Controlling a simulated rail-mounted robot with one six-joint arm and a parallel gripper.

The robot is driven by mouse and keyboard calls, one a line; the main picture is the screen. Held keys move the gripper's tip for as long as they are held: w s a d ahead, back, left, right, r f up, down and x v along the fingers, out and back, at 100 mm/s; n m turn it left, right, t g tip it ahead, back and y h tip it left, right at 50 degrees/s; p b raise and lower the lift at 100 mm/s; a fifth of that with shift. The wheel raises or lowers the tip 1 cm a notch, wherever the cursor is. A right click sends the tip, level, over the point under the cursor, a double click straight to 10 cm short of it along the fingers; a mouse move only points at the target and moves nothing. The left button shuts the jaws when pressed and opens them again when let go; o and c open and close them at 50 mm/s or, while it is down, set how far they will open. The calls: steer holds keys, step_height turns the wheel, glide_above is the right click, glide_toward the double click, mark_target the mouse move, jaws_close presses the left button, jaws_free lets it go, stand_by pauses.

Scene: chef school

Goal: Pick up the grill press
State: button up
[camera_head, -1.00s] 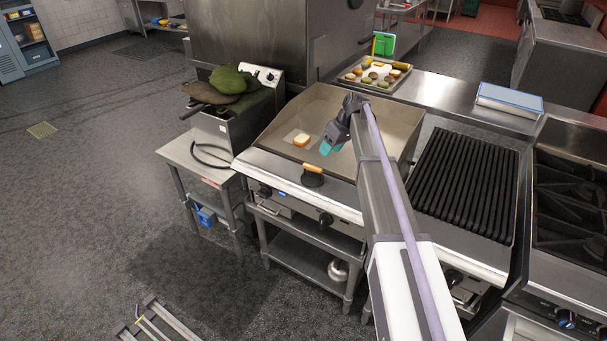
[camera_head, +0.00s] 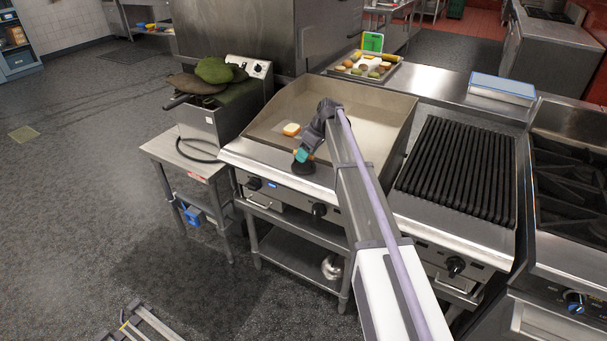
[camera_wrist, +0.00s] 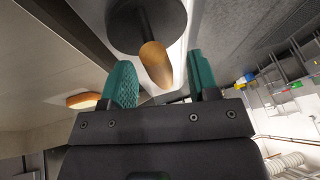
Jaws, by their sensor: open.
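The grill press has a round black disc and a tan wooden handle. It sits on the front ledge of the griddle in the head view, where its disc (camera_head: 302,168) shows just below my gripper (camera_head: 302,155). In the wrist view the black disc (camera_wrist: 147,20) is at the top and the wooden handle (camera_wrist: 156,64) points toward my gripper (camera_wrist: 162,75). The two teal fingers are apart, one on each side of the handle's end, with visible gaps. In the head view the gripper hides most of the handle.
A black grill grate (camera_head: 458,175) and a burner range (camera_head: 572,190) are at right.

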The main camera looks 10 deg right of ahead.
steer(key=shift+x, duration=1)
steer(key=shift+d+r, duration=0.1)
steer(key=shift+r, duration=0.1)
jaws_close()
